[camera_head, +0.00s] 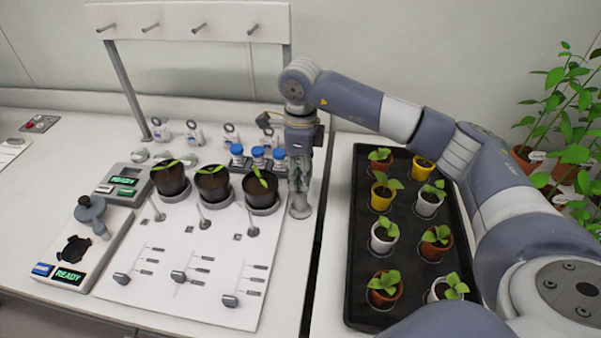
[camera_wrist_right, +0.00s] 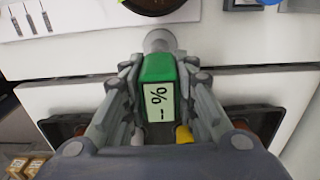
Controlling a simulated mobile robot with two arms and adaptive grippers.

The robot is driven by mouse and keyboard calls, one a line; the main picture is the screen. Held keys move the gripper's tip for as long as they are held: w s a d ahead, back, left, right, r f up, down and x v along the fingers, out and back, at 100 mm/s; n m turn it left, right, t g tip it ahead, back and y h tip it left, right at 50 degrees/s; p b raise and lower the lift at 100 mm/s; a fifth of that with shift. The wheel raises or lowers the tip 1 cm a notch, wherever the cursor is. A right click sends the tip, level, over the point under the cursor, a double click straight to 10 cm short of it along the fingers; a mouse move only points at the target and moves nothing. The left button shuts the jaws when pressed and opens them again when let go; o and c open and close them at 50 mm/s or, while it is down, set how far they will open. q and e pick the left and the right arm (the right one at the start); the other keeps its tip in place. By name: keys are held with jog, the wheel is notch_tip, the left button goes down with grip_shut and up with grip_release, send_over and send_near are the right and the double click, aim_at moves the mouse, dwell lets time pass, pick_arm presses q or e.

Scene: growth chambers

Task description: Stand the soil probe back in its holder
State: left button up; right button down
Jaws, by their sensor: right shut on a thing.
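My right gripper (camera_head: 300,178) points down at the right edge of the white table. In the right wrist view, its fingers (camera_wrist_right: 160,110) are shut on the soil probe (camera_wrist_right: 158,85), which has a green body and a pale display reading "% --". The probe is mostly hidden by the fingers in the head view. A grey round holder (camera_head: 300,208) stands just below the fingertips; it also shows beyond the probe in the right wrist view (camera_wrist_right: 160,40). The probe's lower end is hidden, so I cannot tell whether it is inside the holder. My left gripper is not in view.
Three potted seedlings (camera_head: 212,184) stand on a white panel left of the holder, with blue-capped bottles (camera_head: 258,154) behind. A black tray (camera_head: 354,250) of small pots lies right, across a gap between tables. A rack with pegs (camera_head: 196,27) rises behind. A READY device (camera_head: 105,265) sits left.

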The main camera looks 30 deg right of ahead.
jog(key=c, duration=1.2)
grip_release()
notch_tip(320, 180, up, 12)
